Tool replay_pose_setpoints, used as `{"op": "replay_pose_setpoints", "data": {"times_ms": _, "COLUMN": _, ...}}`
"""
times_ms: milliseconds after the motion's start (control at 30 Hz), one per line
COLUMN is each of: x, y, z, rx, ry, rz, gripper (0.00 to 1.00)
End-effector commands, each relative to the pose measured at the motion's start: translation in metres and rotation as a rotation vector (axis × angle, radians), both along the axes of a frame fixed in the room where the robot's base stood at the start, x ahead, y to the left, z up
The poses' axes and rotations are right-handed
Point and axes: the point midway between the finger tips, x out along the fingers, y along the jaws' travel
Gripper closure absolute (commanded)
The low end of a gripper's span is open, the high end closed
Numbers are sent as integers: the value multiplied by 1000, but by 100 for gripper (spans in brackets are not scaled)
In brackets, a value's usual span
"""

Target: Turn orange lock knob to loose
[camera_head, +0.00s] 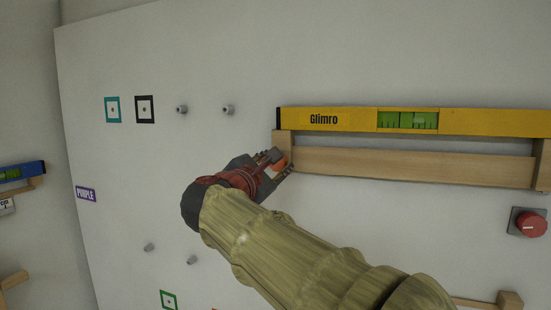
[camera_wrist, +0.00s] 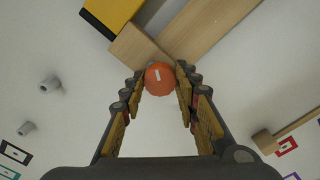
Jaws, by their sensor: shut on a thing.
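The orange lock knob (camera_wrist: 160,80) is a round orange knob with a short white mark near its middle. The mark stands close to upright in the wrist view. In the head view the knob (camera_head: 281,163) shows only in part between my fingers, below the left end of the wooden shelf. My gripper (camera_head: 280,161) is shut on the knob, with one finger on each side of it. The wrist view shows both fingertips of my gripper (camera_wrist: 161,84) at the knob's sides.
A yellow level marked Glimro (camera_head: 350,119) rests on the wooden shelf (camera_head: 420,164) just above the knob. A red knob (camera_head: 531,224) on a grey plate is at the right. Grey pegs (camera_head: 181,109) and framed markers (camera_head: 145,109) are on the wall at the left.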

Motion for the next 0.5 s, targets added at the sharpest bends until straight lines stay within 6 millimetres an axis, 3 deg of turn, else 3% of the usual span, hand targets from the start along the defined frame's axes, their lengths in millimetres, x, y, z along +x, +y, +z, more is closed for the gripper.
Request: {"op": "replay_pose_setpoints", "data": {"times_ms": 500, "x": 1, "y": 1, "z": 0, "rx": -405, "ry": 150, "rz": 1, "gripper": 94}}
